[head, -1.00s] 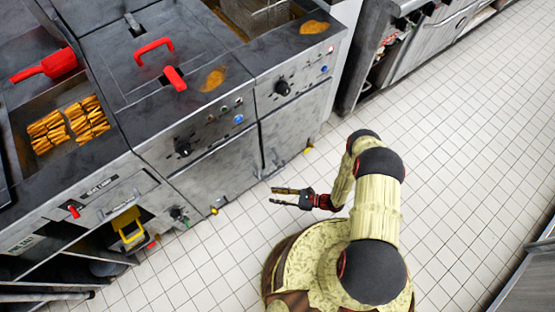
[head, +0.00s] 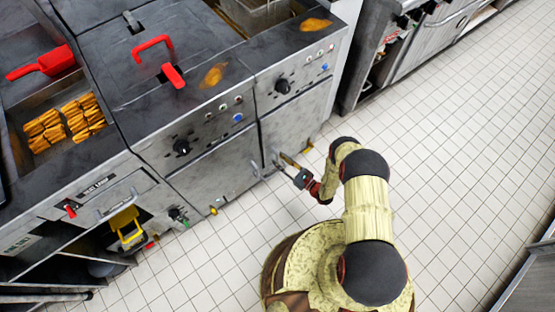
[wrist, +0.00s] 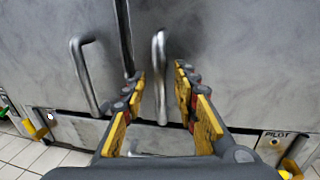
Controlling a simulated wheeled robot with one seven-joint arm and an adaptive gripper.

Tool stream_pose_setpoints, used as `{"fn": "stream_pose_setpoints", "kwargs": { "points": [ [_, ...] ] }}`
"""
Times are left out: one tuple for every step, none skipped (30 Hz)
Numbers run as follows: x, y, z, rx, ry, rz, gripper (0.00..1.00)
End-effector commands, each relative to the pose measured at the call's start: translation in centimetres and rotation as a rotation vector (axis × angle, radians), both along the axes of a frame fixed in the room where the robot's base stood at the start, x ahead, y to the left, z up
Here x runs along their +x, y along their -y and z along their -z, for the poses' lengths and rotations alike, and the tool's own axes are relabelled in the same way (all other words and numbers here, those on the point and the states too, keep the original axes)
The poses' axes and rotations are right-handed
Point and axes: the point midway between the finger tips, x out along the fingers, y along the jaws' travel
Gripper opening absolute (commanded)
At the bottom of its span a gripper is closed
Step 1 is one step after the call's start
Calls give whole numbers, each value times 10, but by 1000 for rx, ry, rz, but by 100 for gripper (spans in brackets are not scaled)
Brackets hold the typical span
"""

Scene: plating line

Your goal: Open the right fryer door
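The right fryer door (head: 290,122) is the metal panel below the right fryer's knob, and it looks shut. In the wrist view the right door (wrist: 230,60) fills the right side, with its upright bar handle (wrist: 161,75) near the door's left edge. The left door's handle (wrist: 85,75) stands to its left, across the dark seam. My gripper (head: 285,160) is at the doors' handles in the head view. In the wrist view my gripper (wrist: 160,85) is open, its yellow fingers on either side of the right handle. I see gaps between the fingers and the handle.
The left fryer door (head: 215,170) is shut beside it. Yellow-footed legs and a pilot label (wrist: 277,135) show low on the fryer. The tiled floor (head: 440,130) is clear to the right. A yellow-handled item (head: 127,230) sits in the low cabinet at left.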

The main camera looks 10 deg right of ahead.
Motion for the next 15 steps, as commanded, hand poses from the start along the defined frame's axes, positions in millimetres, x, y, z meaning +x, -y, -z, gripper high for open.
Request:
{"fn": "stream_pose_setpoints", "kwargs": {
  "points": [
    [5, -6, 1, -1, 1, -4, 29],
    [8, -7, 1, -1, 1, -3, 29],
    [11, -9, 1, 0, 0, -2, 29],
    [12, -11, 1, 0, 0, -2, 29],
    [14, -13, 1, 0, 0, -3, 29],
    [15, -14, 0, 0, 0, -2, 29],
    [16, -15, 0, -1, -1, -2, 29],
    [17, -15, 0, -1, -1, -1, 29],
    [17, -15, 0, -1, -1, 0, 29],
    [18, -15, 0, -1, -1, 0, 29],
    [18, -15, 0, -1, -1, 0, 29],
    [18, -15, 0, -1, -1, 0, 29],
    [18, -15, 0, -1, -1, 0, 29],
    [18, -15, 0, -1, -1, 0, 29],
    [18, -15, 0, -1, -1, 0, 29]
  ]
}}
